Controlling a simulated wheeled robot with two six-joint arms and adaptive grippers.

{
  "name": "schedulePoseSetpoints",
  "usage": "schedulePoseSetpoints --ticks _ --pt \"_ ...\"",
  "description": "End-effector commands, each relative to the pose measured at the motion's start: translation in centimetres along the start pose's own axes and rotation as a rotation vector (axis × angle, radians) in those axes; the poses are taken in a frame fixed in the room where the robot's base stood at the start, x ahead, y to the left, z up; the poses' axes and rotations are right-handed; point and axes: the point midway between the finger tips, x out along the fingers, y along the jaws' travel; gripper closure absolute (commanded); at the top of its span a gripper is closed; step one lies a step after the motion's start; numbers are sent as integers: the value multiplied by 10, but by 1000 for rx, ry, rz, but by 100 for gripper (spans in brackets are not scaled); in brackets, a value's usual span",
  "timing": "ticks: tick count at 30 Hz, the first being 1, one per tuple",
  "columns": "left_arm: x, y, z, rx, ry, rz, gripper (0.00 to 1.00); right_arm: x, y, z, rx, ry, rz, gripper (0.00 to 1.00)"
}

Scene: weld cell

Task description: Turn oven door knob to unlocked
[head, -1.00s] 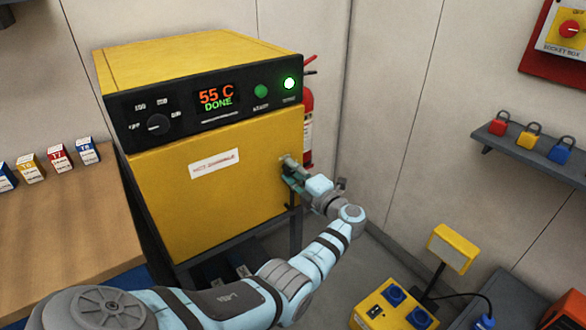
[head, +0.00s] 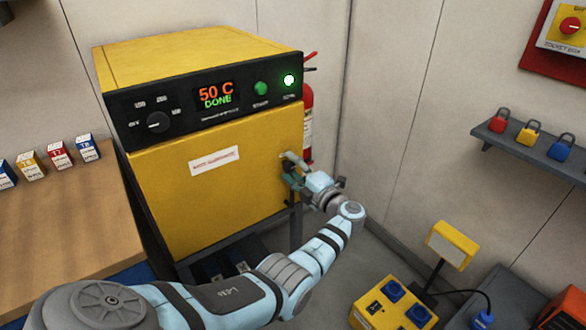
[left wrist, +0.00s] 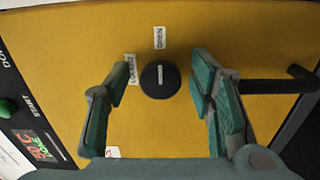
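The yellow oven door (head: 220,165) is closed in the head view. The left wrist view shows its round black knob (left wrist: 160,82), with a pale pointer mark directed up the picture at the upper small label (left wrist: 159,37). A second label (left wrist: 130,68) sits left of the knob; I cannot read either surely. My left gripper (left wrist: 160,68) is open, its fingers on either side of the knob with visible gaps. In the head view my left gripper (head: 291,178) is close to the door's right side and hides the knob. My right gripper is not in view.
A dark door handle (left wrist: 275,86) projects beside the right finger. The oven's control panel (head: 210,103) reads 50 C DONE, with a green light lit. A fire extinguisher (head: 307,120) stands behind the oven's right side. A yellow socket box (head: 392,305) is on the floor at right.

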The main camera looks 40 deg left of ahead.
Motion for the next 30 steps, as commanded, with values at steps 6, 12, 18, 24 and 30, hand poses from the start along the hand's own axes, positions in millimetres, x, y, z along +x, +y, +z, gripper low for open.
schedulePoseSetpoints --ticks 6,12,18,24,30 --pt "-9 -1 1 0 -3 -2 51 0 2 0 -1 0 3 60" --pt "-58 -2 1 -1 -4 -5 51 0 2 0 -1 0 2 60" --pt "-106 -1 1 0 -2 -3 51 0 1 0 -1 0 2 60" --pt "-120 0 0 0 1 0 51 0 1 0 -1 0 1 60" --pt "-120 0 0 0 1 0 51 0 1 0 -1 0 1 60"
